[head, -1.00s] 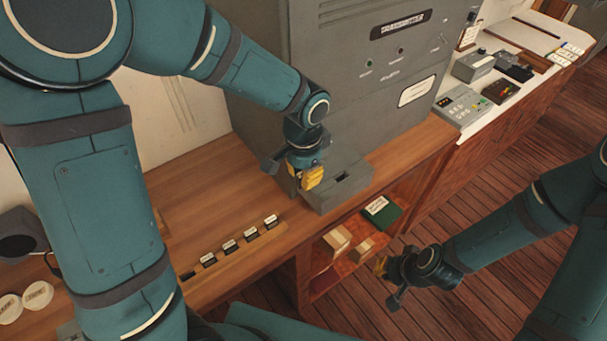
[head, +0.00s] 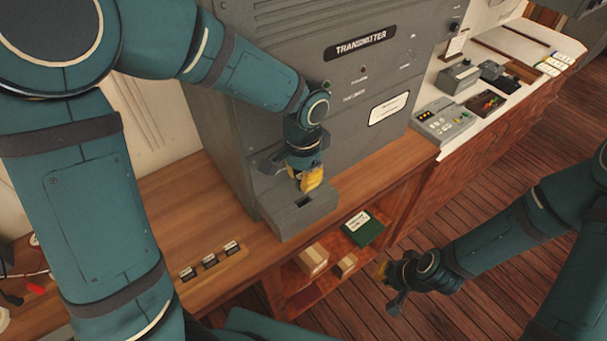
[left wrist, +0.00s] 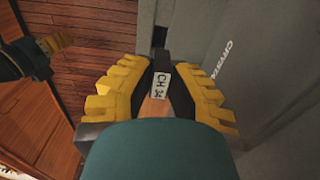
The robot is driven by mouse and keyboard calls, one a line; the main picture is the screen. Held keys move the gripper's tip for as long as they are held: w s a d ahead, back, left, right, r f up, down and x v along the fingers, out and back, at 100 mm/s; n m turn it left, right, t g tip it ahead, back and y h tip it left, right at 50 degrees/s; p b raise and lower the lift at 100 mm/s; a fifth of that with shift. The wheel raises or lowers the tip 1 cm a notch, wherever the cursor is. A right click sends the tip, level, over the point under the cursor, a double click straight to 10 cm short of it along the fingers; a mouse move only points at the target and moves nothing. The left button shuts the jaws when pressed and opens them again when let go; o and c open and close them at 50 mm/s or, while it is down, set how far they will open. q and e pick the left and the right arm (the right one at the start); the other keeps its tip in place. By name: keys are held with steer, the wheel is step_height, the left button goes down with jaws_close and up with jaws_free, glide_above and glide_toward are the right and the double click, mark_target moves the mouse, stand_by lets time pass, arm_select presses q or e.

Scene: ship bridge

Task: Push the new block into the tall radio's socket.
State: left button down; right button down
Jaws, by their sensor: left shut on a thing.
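The tall radio is the grey cabinet labelled TRANSMITTER (head: 300,60). A grey ledge (head: 285,222) juts from its front foot, with a dark socket slot (head: 304,202) in its top. My left gripper (head: 311,180) is above the ledge, close behind the slot in the picture. In the left wrist view it is shut on the new block (left wrist: 160,80), a dark block with a white label that seems to read CH 34. The block is hidden behind the fingers in the head view. My right gripper (head: 386,275) hangs away from the desk, low at the right; its jaws are too small to judge.
A shelf below holds cartons (head: 313,260) and a green box (head: 363,229). Consoles (head: 443,121) stand on the white counter at right. The floor at right is clear.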

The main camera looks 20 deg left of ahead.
mark_target(303, 196)
arm_select(q)
steer(key=shift+f+b, duration=1.4)
steer(key=shift+f, duration=0.6)
steer(key=shift+r, duration=0.1)
steer(key=shift+f+b, duration=1.6)
steer(key=shift+f, duration=0.2)
stand_by(4.1)
